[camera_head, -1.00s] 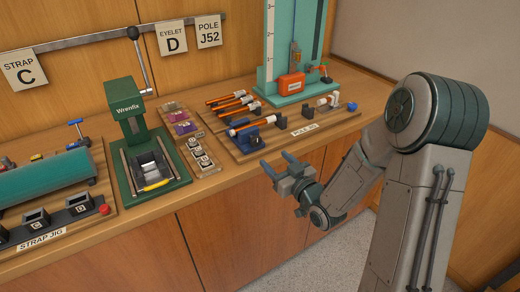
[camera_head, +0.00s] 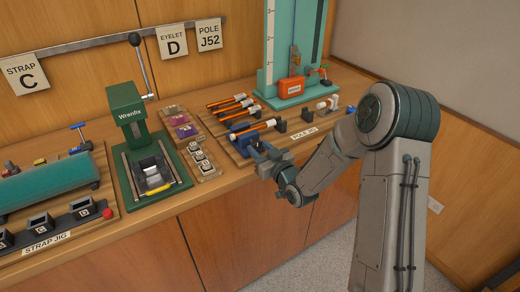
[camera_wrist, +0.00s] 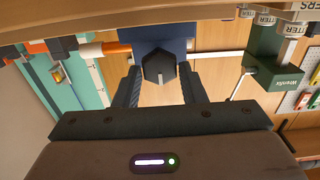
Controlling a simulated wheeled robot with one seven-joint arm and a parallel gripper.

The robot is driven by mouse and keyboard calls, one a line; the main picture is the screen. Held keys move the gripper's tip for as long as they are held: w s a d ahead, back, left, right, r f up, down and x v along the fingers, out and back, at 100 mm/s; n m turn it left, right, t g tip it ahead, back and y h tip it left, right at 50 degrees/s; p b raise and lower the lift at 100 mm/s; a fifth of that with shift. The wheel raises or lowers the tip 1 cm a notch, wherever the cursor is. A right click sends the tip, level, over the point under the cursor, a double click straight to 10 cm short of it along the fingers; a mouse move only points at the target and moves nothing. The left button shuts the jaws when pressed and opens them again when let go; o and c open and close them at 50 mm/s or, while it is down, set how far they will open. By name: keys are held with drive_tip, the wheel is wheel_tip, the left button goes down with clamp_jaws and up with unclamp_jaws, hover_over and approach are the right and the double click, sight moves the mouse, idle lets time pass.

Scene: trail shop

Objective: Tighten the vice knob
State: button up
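The blue vice (camera_head: 244,138) sits at the front left of the pole jig board (camera_head: 285,142), with an orange and white pole piece (camera_head: 262,126) at it. In the wrist view the vice (camera_wrist: 155,32) shows its dark, six-sided knob (camera_wrist: 158,67) facing the camera. My gripper (camera_wrist: 161,80) is open, one finger on each side of the knob, with a gap visible on both sides. Whether the fingertips reach fully around the knob in depth, I cannot tell. In the head view my gripper (camera_head: 264,156) is at the vice's front and hides the knob.
Several orange poles (camera_head: 232,101) lie behind the vice. The green Wrenfix press (camera_head: 128,115) and small-parts trays (camera_head: 200,160) stand to the left. The strap jig (camera_head: 60,232) is farther left. A teal measuring stand (camera_head: 290,88) is behind. The floor before the bench is clear.

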drive_tip(key=shift+c, duration=1.3)
drive_tip(key=m+b, duration=0.2)
drive_tip(key=m, duration=0.1)
drive_tip(key=shift+f, duration=0.15)
drive_tip(key=m+b, duration=0.1)
drive_tip(key=m, duration=0.5)
drive_tip(key=shift+d+b, duration=0.2)
drive_tip(key=shift+b, duration=0.1)
drive_tip(key=m, duration=0.5)
drive_tip(key=m+p, duration=0.1)
drive_tip(key=m, duration=0.4)
drive_tip(key=shift+f, duration=0.2)
